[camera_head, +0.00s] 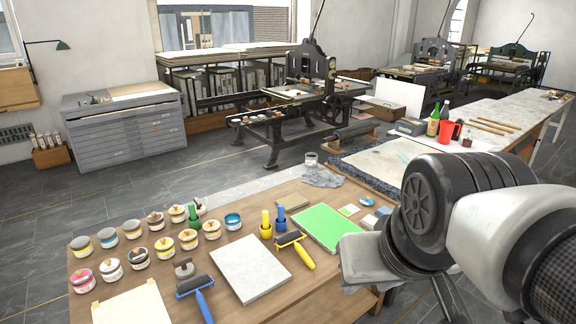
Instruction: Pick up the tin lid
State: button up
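A small, flat, roundish grey-blue piece (366,201) lies on the wooden table near its back right corner. It may be the tin lid, but it is too small to be sure. Several open ink tins (189,239) with coloured labels stand in rows on the left half of the table. My arm comes in from the right. A pale grey block at its end, seemingly my gripper (366,258), is over the table's right side, in front of the small round piece. No fingertips show clearly, and I see nothing held.
A green slab (329,226), a pale stone slab (250,267), blue-handled (195,289) and yellow-handled (294,246) rollers and upright blue and yellow items crowd the table. Small blocks (384,211) lie beside the round piece. A bench with bottles (433,124) and a red jug (448,131) stands behind.

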aim_at(366, 200)
jog(key=i+l+u, duration=0.35)
jog(key=l+u, duration=0.15)
jog(key=i+l+u, duration=0.1)
jog(key=l+u, duration=0.15)
jog(key=l, duration=0.2)
jog(key=i+l+u, duration=0.1)
jog(key=l, duration=0.25)
jog(key=i+l+u, duration=0.1)
jog(key=l, duration=0.3)
jog(key=i+l+u, duration=0.1)
jog(key=l, duration=0.3)
jog(key=i+l, duration=0.1)
jog(key=l, duration=0.45)
jog(key=i+l, duration=0.1)
jog(key=l, duration=0.45)
jog(key=i+l, duration=0.15)
jog(key=l, duration=0.4)
jog(key=i+l, duration=0.1)
jog(key=l, duration=0.4)
